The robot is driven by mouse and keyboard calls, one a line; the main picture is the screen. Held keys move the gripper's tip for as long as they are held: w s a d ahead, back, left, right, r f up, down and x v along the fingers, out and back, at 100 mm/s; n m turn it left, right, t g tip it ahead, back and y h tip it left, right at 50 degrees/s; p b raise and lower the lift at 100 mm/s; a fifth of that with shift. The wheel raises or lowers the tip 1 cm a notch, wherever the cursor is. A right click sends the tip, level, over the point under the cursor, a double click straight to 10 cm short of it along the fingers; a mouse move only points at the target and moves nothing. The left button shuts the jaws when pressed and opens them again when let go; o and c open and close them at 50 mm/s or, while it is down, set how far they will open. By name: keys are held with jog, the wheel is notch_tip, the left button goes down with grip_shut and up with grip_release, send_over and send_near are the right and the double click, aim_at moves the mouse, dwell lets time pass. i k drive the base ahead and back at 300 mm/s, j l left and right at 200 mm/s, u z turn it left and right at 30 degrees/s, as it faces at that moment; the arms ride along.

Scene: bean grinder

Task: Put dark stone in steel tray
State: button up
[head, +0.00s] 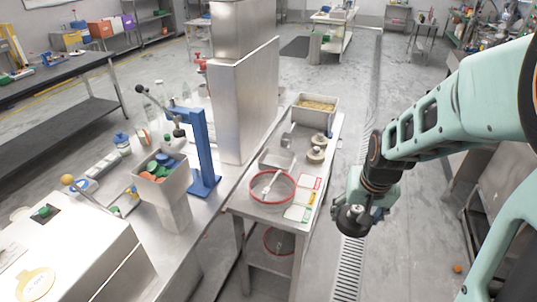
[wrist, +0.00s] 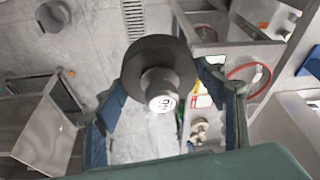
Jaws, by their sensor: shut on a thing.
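The dark stone (wrist: 150,62) is a dark round disc with a grey knob bearing a pale marked face, in the wrist view. My gripper (wrist: 162,88) is shut on it, with a finger on each side. In the head view my gripper (head: 353,208) hangs over the floor, right of the narrow steel table, and the dark stone (head: 352,223) shows low in it. A small open steel tray (head: 277,157) is on that table, behind the red-rimmed round sieve. A deeper steel bin (head: 300,108) at the table's far end holds yellowish grain.
Two pale round stones (head: 316,154) sit near the table's right edge. The red-rimmed sieve (head: 271,187) and colored cards (head: 304,197) are at its near end. A tall steel housing (head: 243,110) and blue stand (head: 202,150) rise to the left. The floor right of the table is mostly clear.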

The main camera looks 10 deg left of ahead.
aim_at(277, 164)
jog(key=i+l+u, duration=0.1)
jog(key=i+u, duration=0.25)
jog(key=i, duration=0.2)
jog(key=i+l+u, duration=0.25)
jog(key=i+u, duration=0.15)
jog(key=i, duration=0.15)
